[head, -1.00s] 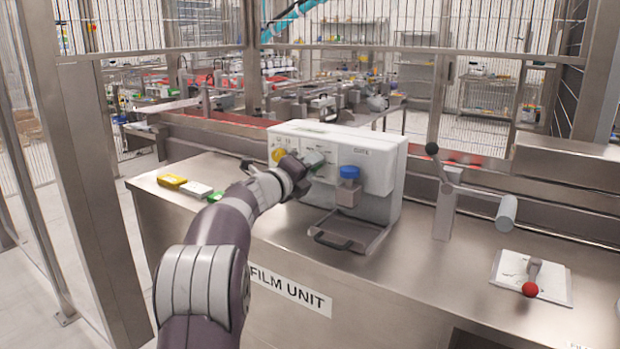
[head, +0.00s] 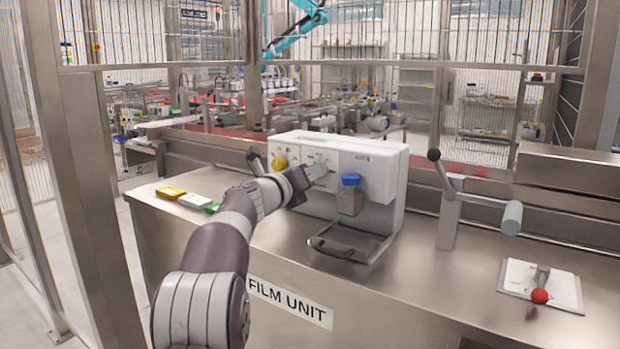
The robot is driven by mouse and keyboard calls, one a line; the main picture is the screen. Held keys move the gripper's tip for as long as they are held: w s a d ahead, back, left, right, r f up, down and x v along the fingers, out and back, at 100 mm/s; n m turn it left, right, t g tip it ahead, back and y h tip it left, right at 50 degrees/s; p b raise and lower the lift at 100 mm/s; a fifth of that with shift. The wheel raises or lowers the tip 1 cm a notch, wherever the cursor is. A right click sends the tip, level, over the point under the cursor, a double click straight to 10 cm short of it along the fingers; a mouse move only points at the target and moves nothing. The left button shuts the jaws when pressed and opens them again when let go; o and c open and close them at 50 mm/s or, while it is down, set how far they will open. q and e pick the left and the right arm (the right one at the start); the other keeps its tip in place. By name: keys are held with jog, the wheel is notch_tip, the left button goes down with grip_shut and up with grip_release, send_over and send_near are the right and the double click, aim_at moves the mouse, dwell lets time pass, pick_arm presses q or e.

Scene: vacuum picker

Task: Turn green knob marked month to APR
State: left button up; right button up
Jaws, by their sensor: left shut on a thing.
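The white film unit box (head: 385,165) stands on the steel counter, with knobs along its front face. A yellow knob (head: 280,163) sits at the left of that face. A blue knob or cap (head: 351,179) sits at the right, above a dispensing spout. My left gripper (head: 312,174) is at the middle of the face, between the yellow and blue ones, and is shut on the knob there. The green knob itself is hidden behind the gripper, and its pointer and month marks are too small to read. My right gripper is not in view.
A yellow block (head: 171,192), a white block (head: 195,201) and a green block (head: 213,207) lie on the counter at left. A tray (head: 338,243) juts out below the spout.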

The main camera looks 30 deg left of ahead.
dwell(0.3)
pick_arm(q)
jog(key=o, duration=1.1)
jog(key=shift+c, duration=0.2)
jog(key=shift+s, duration=0.1)
jog(key=s+a, duration=0.1)
jog(key=s, duration=1.1)
jog(key=shift+s+b, duration=0.2)
jog(key=shift+b, duration=0.25)
